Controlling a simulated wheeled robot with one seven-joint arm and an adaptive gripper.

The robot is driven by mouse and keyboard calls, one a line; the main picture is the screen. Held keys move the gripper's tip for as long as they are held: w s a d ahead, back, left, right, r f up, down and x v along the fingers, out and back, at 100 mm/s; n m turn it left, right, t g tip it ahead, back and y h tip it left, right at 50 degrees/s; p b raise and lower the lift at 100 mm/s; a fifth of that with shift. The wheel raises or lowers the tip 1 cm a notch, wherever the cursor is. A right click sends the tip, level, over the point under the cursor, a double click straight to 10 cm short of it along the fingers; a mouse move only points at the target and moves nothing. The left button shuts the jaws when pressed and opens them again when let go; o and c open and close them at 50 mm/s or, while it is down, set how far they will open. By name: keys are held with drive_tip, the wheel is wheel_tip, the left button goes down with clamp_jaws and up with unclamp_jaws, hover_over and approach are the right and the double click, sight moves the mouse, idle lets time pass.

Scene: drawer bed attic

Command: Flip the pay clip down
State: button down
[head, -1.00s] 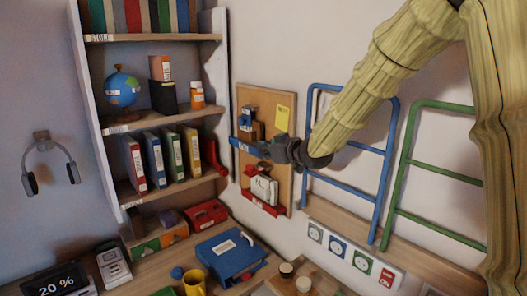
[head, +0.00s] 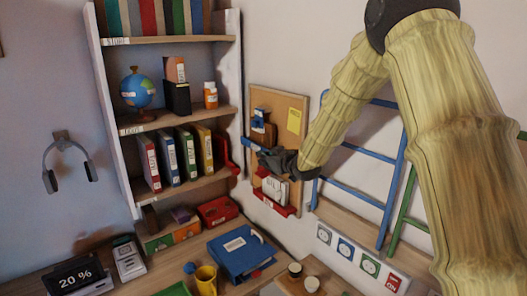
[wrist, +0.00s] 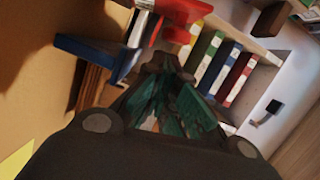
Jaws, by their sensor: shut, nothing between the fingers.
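A cork board (head: 266,97) hangs on the wall right of the shelf. In its lower part a red holder (head: 268,203) carries white papers (head: 272,188) that read PAY. I cannot tell which way the pay clip is turned, as my gripper hides the area above the papers. My gripper (head: 262,157) is dark and shut, with nothing held, in front of the board between the blue bar (head: 250,144) and the papers. In the wrist view its fingers (wrist: 160,68) point toward the blue bar (wrist: 90,55) and a red part (wrist: 147,38); contact is unclear.
A blue holder (head: 261,120) and a yellow note (head: 294,120) are on the upper board. The shelf with binders (head: 168,160) stands close on the left. A blue ladder rack (head: 355,193) is on the right. Below are a blue binder (head: 238,252) and a yellow mug (head: 206,279).

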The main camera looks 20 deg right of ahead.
drive_tip(key=shift+f, duration=0.4)
drive_tip(key=shift+a, duration=0.1)
drive_tip(key=shift+a+f+b, duration=0.1)
drive_tip(key=shift+f+b, duration=0.05)
drive_tip(key=shift+b, duration=0.2)
